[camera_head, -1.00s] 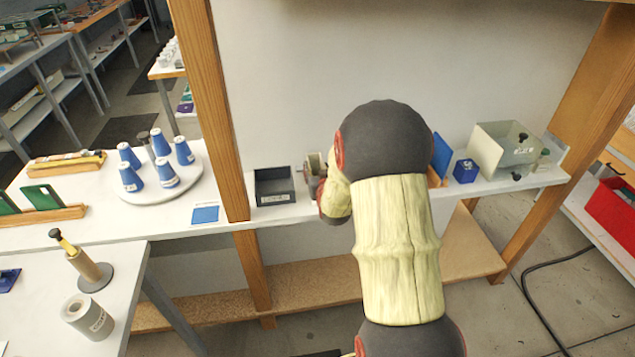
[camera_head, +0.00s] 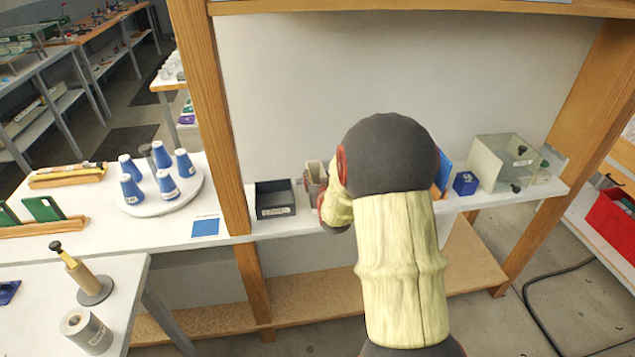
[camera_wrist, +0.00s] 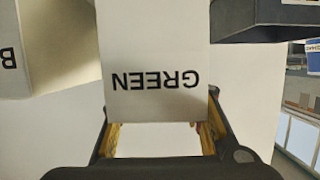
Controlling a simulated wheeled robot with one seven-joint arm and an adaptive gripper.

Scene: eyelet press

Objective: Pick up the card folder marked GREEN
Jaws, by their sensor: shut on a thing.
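The card folder marked GREEN (camera_wrist: 153,45) fills the middle of the wrist view, pale, with its black lettering upside down. My gripper (camera_wrist: 158,128) is shut on its near end, with one finger at each side edge. In the head view my arm hides my gripper. A small beige thing (camera_head: 316,176) shows just left of my wrist there; I cannot tell whether it is the folder. Another pale folder-like thing (camera_wrist: 45,55), with a letter B visible at its edge, stands to the left in the wrist view.
A dark open tray (camera_head: 275,209) sits on the shelf left of my arm; a dark edge (camera_wrist: 265,30) shows near the folder in the wrist view. A blue box (camera_head: 465,183) and a clear-sided case (camera_head: 497,165) stand right. A wooden post (camera_head: 222,130) rises at left.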

